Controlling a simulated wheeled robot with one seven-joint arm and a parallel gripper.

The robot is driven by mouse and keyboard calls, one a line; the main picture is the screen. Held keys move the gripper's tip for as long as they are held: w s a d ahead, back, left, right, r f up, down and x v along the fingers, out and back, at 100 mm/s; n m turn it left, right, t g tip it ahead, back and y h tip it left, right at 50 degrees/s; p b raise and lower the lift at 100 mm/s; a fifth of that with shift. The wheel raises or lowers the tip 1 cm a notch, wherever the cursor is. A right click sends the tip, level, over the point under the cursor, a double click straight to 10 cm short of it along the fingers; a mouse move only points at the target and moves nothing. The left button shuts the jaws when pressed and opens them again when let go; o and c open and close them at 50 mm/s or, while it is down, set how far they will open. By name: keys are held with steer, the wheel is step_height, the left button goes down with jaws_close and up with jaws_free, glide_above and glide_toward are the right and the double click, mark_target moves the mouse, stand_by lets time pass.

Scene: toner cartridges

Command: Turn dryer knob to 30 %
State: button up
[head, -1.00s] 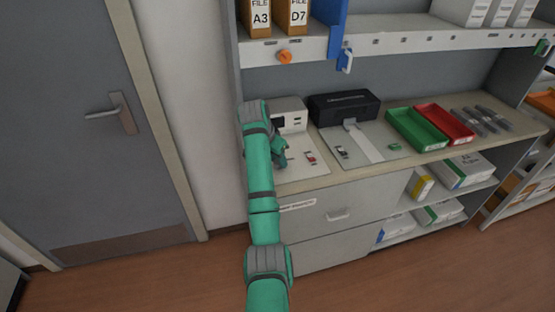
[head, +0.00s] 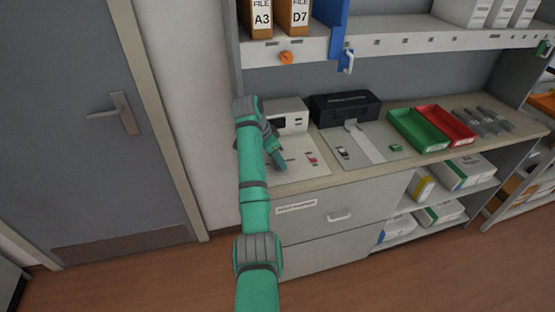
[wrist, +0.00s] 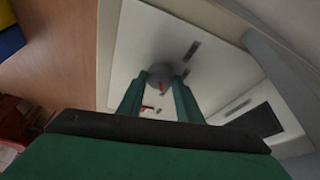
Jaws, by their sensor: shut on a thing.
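The dryer is a pale box (head: 291,117) with a flat white panel (head: 300,170) in front of it, on the left end of the counter. In the wrist view the white panel (wrist: 205,60) carries a round grey knob (wrist: 160,71) with a red mark on it. My gripper (wrist: 159,82) has its two green fingers on either side of the knob, shut on it. In the head view my gripper (head: 279,162) is low over the panel, and the knob is hidden behind it. I cannot read a scale around the knob.
A small red-and-white part (head: 312,157) lies on the panel, right of my gripper. A black device (head: 345,106), a green tray (head: 418,130) and a red tray (head: 446,124) stand further right. A shelf with an orange knob (head: 286,58) is above.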

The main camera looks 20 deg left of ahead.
steer(key=o, duration=1)
steer(key=shift+v, duration=5.4)
steer(key=shift+s, duration=0.1)
